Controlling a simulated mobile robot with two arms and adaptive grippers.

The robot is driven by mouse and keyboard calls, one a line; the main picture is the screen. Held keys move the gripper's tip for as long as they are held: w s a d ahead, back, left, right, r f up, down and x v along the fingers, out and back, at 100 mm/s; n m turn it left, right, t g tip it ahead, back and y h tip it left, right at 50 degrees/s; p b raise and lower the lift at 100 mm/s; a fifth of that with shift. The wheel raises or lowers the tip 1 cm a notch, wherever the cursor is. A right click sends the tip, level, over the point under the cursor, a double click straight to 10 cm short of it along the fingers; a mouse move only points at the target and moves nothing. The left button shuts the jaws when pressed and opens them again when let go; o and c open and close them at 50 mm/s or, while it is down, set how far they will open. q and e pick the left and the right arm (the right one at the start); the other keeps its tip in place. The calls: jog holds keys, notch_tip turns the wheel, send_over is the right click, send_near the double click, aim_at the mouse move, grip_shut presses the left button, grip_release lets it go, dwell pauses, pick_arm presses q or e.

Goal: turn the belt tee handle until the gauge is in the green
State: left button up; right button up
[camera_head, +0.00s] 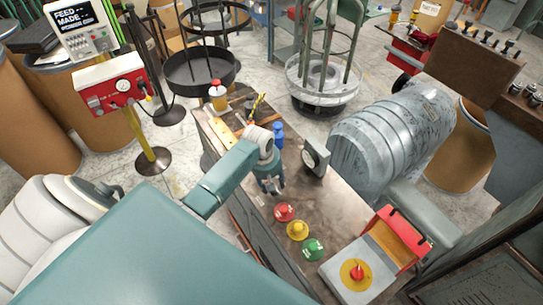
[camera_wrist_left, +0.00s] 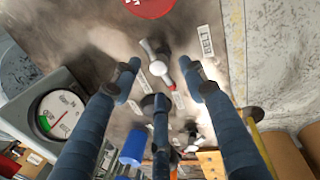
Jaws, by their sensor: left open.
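My left gripper (camera_head: 271,186) is open above the workbench, pointing down. In the left wrist view its blue fingers (camera_wrist_left: 158,82) are spread around the tee handle, a small metal bar with a pale round knob (camera_wrist_left: 158,68) and a red tip. I see no contact with it. A label reading BELT (camera_wrist_left: 206,41) lies beside it. The gauge (camera_head: 315,157) stands on the bench to the right of the gripper. Its dial (camera_wrist_left: 60,112) shows a green band at the lower left and a thin red needle near it; the exact reading is too small to tell. In the head view the gripper hides the handle.
Red (camera_head: 285,212), yellow (camera_head: 298,230) and green (camera_head: 313,249) buttons sit on the bench in front. A box with a red knob (camera_head: 356,272) stands at the near right. A blue bottle-like object (camera_head: 277,134) is behind the gripper. A large grey drum (camera_head: 390,138) is at right.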

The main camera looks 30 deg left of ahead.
pick_arm(q)
notch_tip(320, 180, up, 12)
jog(key=s, duration=0.2)
jog(key=shift+a, duration=0.3)
jog(key=shift+s+f, duration=0.1)
